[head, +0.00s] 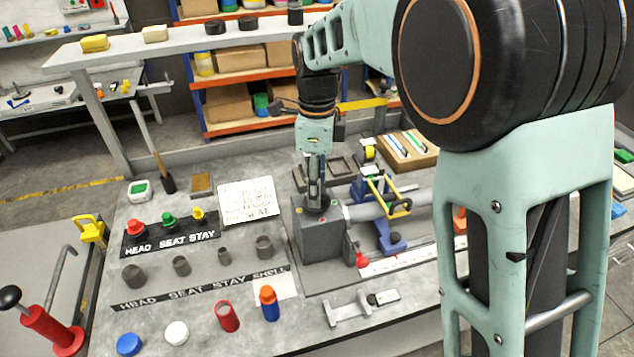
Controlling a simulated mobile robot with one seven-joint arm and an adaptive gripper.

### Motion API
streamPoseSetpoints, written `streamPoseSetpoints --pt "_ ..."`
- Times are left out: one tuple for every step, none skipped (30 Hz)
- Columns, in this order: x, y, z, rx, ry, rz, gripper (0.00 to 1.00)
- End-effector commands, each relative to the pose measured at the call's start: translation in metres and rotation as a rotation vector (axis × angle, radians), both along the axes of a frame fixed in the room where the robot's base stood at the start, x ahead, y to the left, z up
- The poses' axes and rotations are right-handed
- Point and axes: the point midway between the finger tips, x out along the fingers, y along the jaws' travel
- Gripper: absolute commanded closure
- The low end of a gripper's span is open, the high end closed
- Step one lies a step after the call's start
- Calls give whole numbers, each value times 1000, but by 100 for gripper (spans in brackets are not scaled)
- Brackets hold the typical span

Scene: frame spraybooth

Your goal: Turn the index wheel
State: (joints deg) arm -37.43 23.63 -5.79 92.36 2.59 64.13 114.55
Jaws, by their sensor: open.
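My gripper (317,197) points straight down over the grey box (322,240) at the middle of the bench. Its jaws are open, with the fingertips at the dark round part on top of the box. That dark part may be the index wheel; the fingers and the small size hide most of it, and I cannot tell whether they touch it. A grey tube runs right from the box, with a blue stand (388,237) and a yellow frame (399,197) by it.
Red, green and yellow knobs stand on the left strip (172,239), above several grey cups. A red-tipped lever (361,259) stands right of the box. A white card (248,200) lies behind left.

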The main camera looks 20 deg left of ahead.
Motion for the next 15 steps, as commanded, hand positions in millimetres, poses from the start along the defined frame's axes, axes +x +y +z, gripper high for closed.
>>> streamPoseSetpoints --pt "0 0 0 0 0 0 55" --pt "0 0 0 0 0 0 55" --pt "0 0 0 0 0 0 55" --pt "0 0 0 0 0 0 55" --pt "0 0 0 0 0 0 59" --pt "0 0 0 0 0 0 63" --pt "0 0 0 0 0 0 66" --pt "0 0 0 0 0 0 70" --pt "0 0 0 0 0 0 74" --pt "0 0 0 0 0 0 78" --pt "0 0 0 0 0 0 81" --pt "0 0 0 0 0 0 85" --pt "0 0 0 0 0 0 88" --pt "0 0 0 0 0 0 92" --pt "0 0 0 0 0 0 96"
